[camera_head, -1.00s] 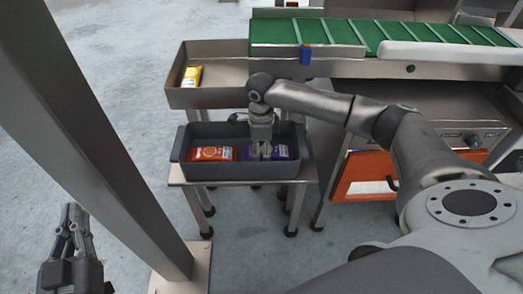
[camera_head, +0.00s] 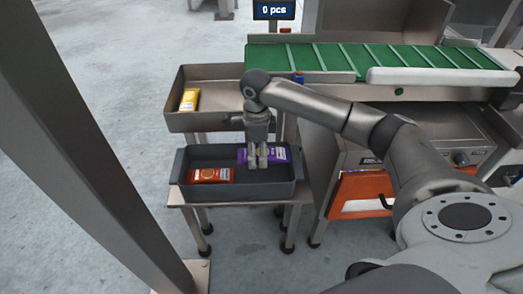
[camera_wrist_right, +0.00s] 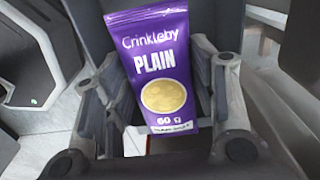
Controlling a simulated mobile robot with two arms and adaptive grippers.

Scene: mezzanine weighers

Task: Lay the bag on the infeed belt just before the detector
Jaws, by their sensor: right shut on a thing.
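My right gripper (camera_head: 258,160) is shut on a purple bag (camera_head: 277,154), upright over the grey bin. In the right wrist view the bag (camera_wrist_right: 155,50) reads "Crinkleby PLAIN" and sits between the fingers of the gripper (camera_wrist_right: 158,100). The green belt (camera_head: 340,60) runs behind, from above the bin to the right, with metal side rails. A steel housing (camera_head: 375,22) stands behind the belt; I cannot tell whether it is the detector. My left gripper is out of view.
The grey bin (camera_head: 180,165) on a small steel stand still holds an orange-red bag (camera_head: 211,175). A steel tray (camera_head: 175,122) with a yellow bag (camera_head: 189,99) stands behind it. A display (camera_head: 273,10) reads "0 pcs". A steel post (camera_head: 95,140) stands at left.

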